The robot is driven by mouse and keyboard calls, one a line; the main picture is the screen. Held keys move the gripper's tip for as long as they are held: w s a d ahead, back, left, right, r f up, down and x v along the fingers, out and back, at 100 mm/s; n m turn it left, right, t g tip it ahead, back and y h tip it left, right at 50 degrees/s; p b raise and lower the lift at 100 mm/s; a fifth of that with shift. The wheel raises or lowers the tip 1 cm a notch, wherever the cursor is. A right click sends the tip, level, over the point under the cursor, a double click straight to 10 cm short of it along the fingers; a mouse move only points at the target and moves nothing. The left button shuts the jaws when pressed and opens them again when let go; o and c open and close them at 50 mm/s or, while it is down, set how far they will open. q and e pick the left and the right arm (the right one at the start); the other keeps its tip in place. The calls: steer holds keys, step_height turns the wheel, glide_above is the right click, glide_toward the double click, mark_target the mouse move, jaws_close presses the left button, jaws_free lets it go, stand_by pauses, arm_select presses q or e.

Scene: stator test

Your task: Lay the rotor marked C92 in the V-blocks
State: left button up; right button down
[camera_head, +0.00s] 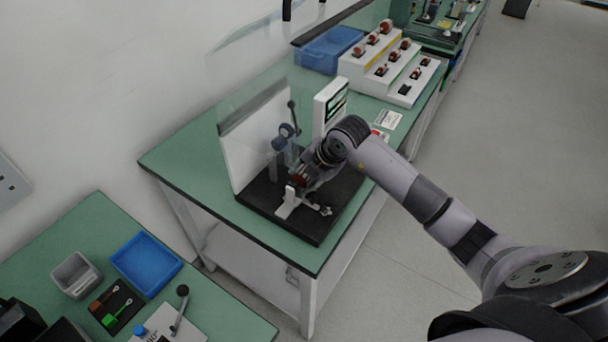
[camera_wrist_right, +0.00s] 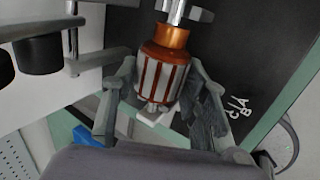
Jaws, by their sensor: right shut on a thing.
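My right gripper (camera_head: 303,177) is shut on a rotor (camera_wrist_right: 163,72) and is over the black base plate (camera_head: 262,194) of the test stand. The rotor has a copper winding, a slotted grey and copper core and a metal shaft; no C92 mark can be read on it. A white upright support (camera_head: 289,203), seemingly one of the V-blocks, stands on the plate just in front of the gripper. The other V-block is hidden or not clear, and I cannot tell whether the shaft touches the supports. My left gripper is out of view.
A clear guard panel and a white back wall (camera_head: 246,150) stand left of the gripper. A white display unit (camera_head: 330,104) is behind it. A stepped white rack (camera_head: 390,62) with several rotors and a blue bin (camera_head: 328,49) are farther back.

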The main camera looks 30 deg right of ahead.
steer(key=shift+r, duration=0.1)
steer(key=c, duration=1.1)
jaws_free()
steer(key=shift+o, duration=1.2)
steer(key=shift+s, duration=0.1)
steer(key=v, duration=1.2)
